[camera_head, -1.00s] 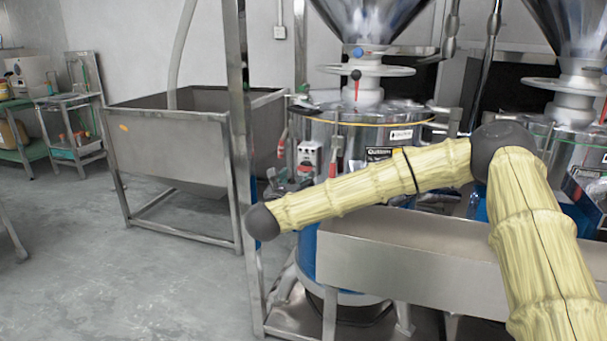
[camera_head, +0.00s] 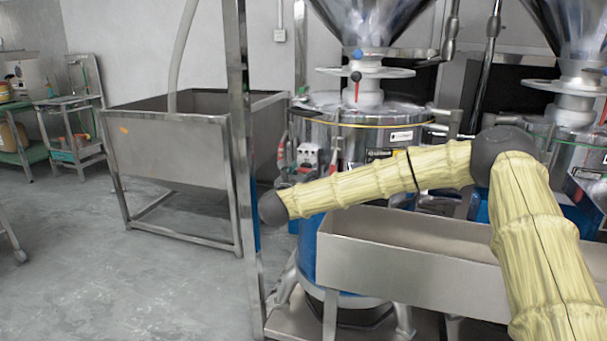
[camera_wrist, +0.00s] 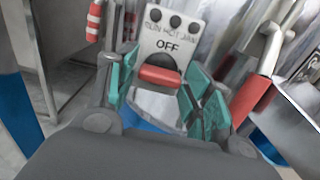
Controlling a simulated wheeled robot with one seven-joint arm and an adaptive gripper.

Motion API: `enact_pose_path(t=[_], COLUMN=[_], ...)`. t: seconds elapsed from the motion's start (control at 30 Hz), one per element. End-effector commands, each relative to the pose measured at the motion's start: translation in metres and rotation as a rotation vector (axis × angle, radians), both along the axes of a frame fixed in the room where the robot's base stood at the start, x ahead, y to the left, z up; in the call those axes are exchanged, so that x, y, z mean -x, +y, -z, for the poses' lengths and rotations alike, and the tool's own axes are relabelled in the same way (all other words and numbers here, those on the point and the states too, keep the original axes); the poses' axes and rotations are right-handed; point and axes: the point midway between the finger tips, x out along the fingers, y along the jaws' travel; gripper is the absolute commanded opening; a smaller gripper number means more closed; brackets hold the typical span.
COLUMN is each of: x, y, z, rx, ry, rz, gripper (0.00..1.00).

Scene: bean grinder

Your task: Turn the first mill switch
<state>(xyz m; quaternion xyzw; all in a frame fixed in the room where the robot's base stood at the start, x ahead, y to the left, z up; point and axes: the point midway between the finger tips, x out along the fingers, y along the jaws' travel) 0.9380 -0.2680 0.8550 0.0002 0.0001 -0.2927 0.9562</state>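The first mill's switch box shows in the wrist view as a light grey panel (camera_wrist: 172,27) with a row of dark round lamps, the word OFF and a dark dial. A red switch handle (camera_wrist: 160,75) lies roughly crosswise on the dial. My gripper (camera_wrist: 160,82) is open, with one teal finger at each side of the handle. I cannot tell whether either finger touches it. In the head view the switch box (camera_head: 308,155) is small, on the left front of the first mill (camera_head: 362,132).
A steel trough (camera_head: 400,280) stands below my arm. A metal post (camera_head: 240,150) rises left of the mill, and a steel bin (camera_head: 170,150) stands beyond it. A red-gripped lever (camera_wrist: 250,98) is close to the right finger. Open floor (camera_head: 100,270) lies at left.

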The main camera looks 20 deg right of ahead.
Motion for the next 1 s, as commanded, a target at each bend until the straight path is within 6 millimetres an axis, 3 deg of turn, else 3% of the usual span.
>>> enact_pose_path(t=[0.03,0.13,0.57,1.0], x=[0.0001,0.0001,0.0003,0.0002], y=[-0.0001,0.0000,-0.0004,-0.0001], z=[0.0001,0.0001,-0.0004,-0.0023], rx=[0.000,0.000,0.057,0.351], ry=[0.000,0.000,0.039,0.237], rz=[0.000,0.000,0.001,0.000], gripper=[0.35,0.17,0.17,0.17])
